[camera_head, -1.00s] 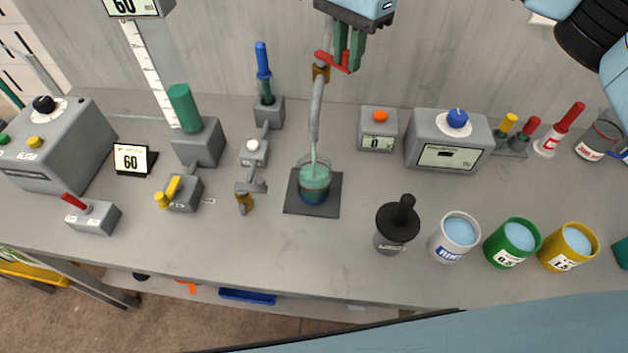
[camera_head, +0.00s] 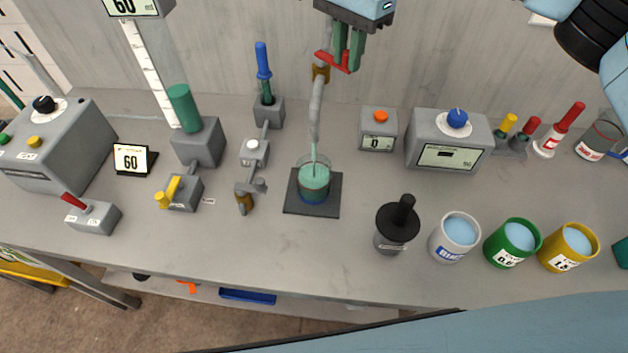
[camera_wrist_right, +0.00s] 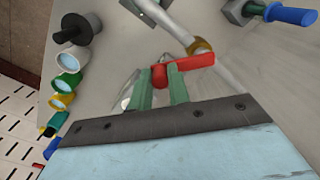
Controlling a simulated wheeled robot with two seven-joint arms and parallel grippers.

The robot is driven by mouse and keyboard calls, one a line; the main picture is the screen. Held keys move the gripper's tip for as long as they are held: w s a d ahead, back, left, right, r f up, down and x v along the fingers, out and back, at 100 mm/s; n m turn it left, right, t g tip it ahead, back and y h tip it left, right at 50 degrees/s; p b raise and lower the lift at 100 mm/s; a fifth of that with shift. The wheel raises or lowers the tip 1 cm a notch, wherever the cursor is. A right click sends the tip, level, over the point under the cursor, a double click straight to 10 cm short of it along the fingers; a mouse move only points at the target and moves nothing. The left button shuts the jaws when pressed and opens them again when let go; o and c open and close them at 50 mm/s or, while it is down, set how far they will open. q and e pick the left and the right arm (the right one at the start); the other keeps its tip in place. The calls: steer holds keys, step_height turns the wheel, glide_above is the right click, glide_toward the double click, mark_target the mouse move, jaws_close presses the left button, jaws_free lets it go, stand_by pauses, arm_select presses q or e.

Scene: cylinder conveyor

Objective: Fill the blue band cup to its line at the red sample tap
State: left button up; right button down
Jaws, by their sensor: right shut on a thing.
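The cup with the blue band (camera_head: 313,181) stands upright on a dark square pad (camera_head: 328,208) below the spout of the sample tap (camera_head: 317,108). A thin green stream runs from the spout into the cup, and green liquid fills a good part of it. The fill line cannot be made out. The tap has a red lever handle (camera_head: 331,62). My right gripper (camera_head: 347,58) is shut on this handle, also seen in the right wrist view (camera_wrist_right: 160,76). My left gripper is not in view.
Right of the cup stand a black-lidded pot (camera_head: 390,240), a white tub (camera_head: 440,248), a green tub (camera_head: 503,257) and a yellow tub (camera_head: 556,262). A grey display box (camera_head: 415,145) stands behind. A small valve (camera_head: 246,190) stands close left of the pad.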

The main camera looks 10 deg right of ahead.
steer(key=shift+s+f, duration=0.1)
steer(key=shift+f, duration=0.3)
steer(key=w+n, duration=0.1)
steer(key=n, duration=0.1)
steer(key=w+d+n+p, duration=0.1)
steer(key=n, duration=0.2)
steer(key=w+d+n+p, duration=0.1)
steer(key=n, duration=0.2)
steer(key=shift+d, duration=0.2)
